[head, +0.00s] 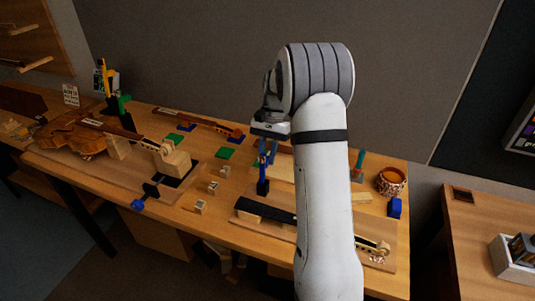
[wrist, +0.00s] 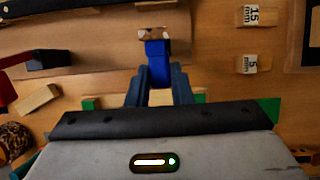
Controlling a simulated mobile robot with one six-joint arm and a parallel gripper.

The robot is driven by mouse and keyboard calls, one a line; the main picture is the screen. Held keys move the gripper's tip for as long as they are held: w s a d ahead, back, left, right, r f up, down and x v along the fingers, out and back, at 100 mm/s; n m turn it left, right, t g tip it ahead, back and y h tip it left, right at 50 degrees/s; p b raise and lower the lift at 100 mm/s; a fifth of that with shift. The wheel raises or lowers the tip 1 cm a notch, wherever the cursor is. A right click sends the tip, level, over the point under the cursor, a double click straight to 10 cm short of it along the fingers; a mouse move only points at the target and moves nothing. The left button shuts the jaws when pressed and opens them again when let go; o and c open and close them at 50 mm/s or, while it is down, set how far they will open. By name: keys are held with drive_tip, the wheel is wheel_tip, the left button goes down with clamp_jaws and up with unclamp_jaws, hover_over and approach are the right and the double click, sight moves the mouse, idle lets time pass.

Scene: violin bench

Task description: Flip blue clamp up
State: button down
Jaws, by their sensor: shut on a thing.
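My gripper (head: 266,158) points down over the middle of the bench, and its fingers (wrist: 158,88) are closed on the sides of a blue clamp. The blue clamp (wrist: 157,52) shows between the fingers in the wrist view, with a pale and brown end piece beyond it. In the head view the clamp (head: 263,187) is upright below the gripper. I cannot tell whether its lower end touches the bench. The fingers hide part of it.
The workbench (head: 230,226) holds a violin body (head: 72,138) at left, several small marked wooden blocks (head: 201,207), a dark fingerboard (head: 265,210), a woven round pot (head: 391,181) and a blue block (head: 394,207). My arm hides the bench's middle right.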

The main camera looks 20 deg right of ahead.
drive_tip(key=shift+w, duration=0.1)
drive_tip(key=shift+w+d+g+y+p, duration=0.2)
drive_tip(key=shift+g+y+p, duration=0.1)
drive_tip(key=shift+p, duration=0.65)
drive_tip(key=shift+f, duration=0.2)
drive_tip(key=c, duration=1.3)
unclamp_jaws()
drive_tip(key=v, duration=0.7)
drive_tip(key=shift+w+d+r+b, duration=0.2)
drive_tip(key=shift+r+b, duration=0.1)
drive_tip(key=shift+b, duration=0.1)
